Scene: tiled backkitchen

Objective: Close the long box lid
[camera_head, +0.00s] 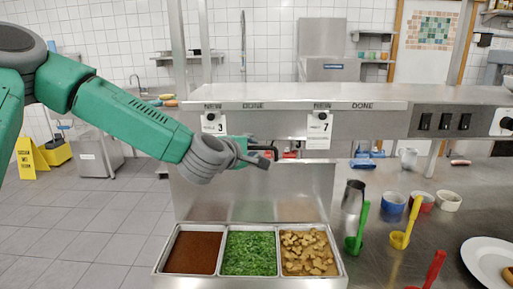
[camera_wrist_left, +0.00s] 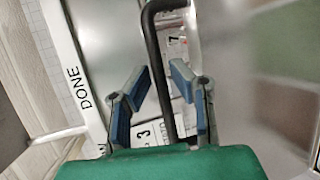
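The long box (camera_head: 338,283) is a steel container with three filled compartments, at the bottom of the head view. Its steel lid (camera_head: 300,190) stands raised, nearly upright, behind the compartments. A dark bar handle (camera_head: 275,150) shows at the lid's top edge, partly hidden by my gripper; it also shows in the left wrist view (camera_wrist_left: 152,45). My left gripper (camera_head: 262,154) is at this handle. In the left wrist view, its two fingers (camera_wrist_left: 158,77) are spread, with the bar running between them in the picture. Contact cannot be told. My right gripper is not in view.
A steel shelf (camera_head: 290,92) with number tags 3 and 7 spans above the lid. On the counter at right are a steel cup (camera_head: 353,196), green (camera_head: 359,235) and yellow (camera_head: 405,232) utensils, small bowls (camera_head: 393,203) and a white plate (camera_head: 488,262).

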